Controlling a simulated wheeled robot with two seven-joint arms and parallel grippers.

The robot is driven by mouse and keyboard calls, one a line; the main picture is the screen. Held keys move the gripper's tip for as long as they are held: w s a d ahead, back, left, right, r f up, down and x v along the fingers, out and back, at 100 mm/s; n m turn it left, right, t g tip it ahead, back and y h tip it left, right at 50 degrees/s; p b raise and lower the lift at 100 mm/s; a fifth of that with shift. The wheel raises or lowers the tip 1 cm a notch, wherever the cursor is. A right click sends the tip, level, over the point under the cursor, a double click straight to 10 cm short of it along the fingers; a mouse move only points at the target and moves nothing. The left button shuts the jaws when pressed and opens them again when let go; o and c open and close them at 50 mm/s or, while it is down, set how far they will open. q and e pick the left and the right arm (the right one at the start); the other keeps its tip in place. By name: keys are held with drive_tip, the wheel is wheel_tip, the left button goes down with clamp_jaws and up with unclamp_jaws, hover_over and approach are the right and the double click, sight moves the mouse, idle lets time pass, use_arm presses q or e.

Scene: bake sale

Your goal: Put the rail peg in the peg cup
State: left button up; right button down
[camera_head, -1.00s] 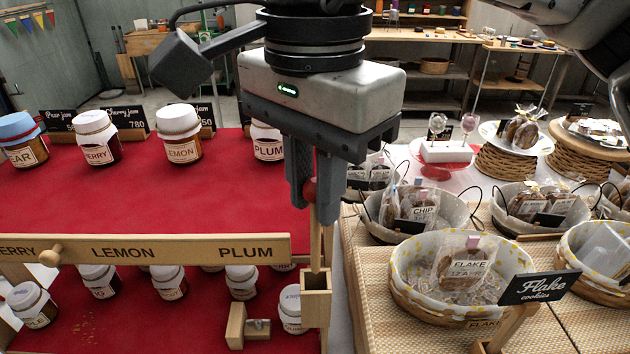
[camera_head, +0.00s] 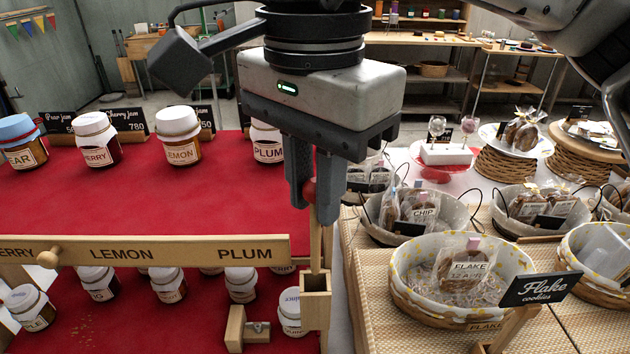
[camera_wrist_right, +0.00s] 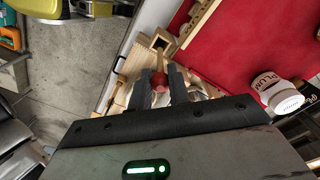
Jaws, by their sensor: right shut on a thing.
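The rail peg (camera_head: 315,240) is a slim pale wooden stick with a red ball near its top. My right gripper (camera_head: 317,196) is shut on it and holds it upright. The red ball also shows between the fingers in the right wrist view (camera_wrist_right: 160,80). The peg cup (camera_head: 316,305) is a square, open-topped wooden holder at the right end of the wooden rail. It also shows in the right wrist view (camera_wrist_right: 160,42). The peg's lower end meets the cup's mouth in the head view; how deep it sits is hidden. My left gripper is not in view.
The name rail (camera_head: 170,250) reads LEMON and PLUM, and another wooden peg (camera_head: 50,258) sticks out at its left. Jam jars stand behind and below it on red cloth (camera_head: 150,205). A flake cookie basket (camera_head: 410,300) stands close on the right.

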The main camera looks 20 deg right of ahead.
idle(0.6)
use_arm(q)
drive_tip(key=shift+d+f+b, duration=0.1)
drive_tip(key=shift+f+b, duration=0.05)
drive_tip(key=shift+b, duration=0.2)
use_arm(e)
drive_tip(key=shift+f, duration=0.4)
use_arm(q)
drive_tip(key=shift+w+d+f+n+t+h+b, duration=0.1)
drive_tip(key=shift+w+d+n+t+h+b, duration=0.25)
drive_tip(key=shift+b, duration=1.75)
use_arm(e)
hover_over(314, 275)
drive_tip(key=shift+d+f, duration=0.1)
drive_tip(key=shift+f, duration=2.2)
use_arm(q)
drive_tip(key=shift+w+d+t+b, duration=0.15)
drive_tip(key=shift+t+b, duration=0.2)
drive_tip(key=shift+b, duration=0.85)
use_arm(e)
drive_tip(key=shift+f, duration=1.3)
